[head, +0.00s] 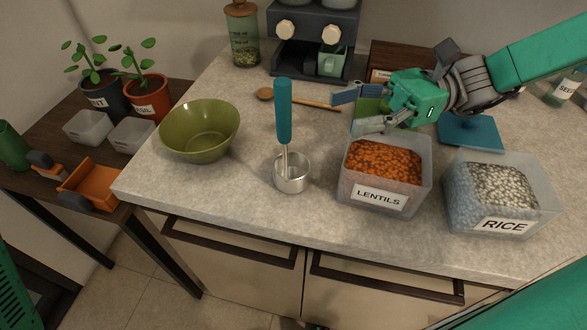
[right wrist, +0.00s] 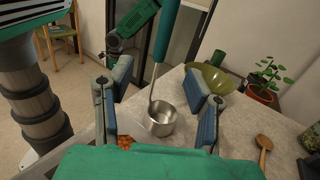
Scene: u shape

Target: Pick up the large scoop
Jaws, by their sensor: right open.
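The large scoop (head: 291,172) has a metal cup and an upright teal handle. It stands on the counter between the green bowl and the lentils bin. My right gripper (head: 352,110) is open and empty, above and to the right of the scoop, over the back of the lentils bin. In the right wrist view the scoop (right wrist: 161,118) shows between the spread fingers of the right gripper (right wrist: 163,106), some way beyond them, its handle rising out of the top. My left gripper is not seen in the head view; a green arm part, likely mine, shows in the right wrist view.
A lentils bin (head: 345,195) and a rice bin (head: 520,220) stand right of the scoop. A green bowl (head: 200,142) is to its left. A wooden spoon (head: 315,102) lies behind it. A coffee machine (head: 310,35) is at the back. Clear counter surrounds the scoop's cup.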

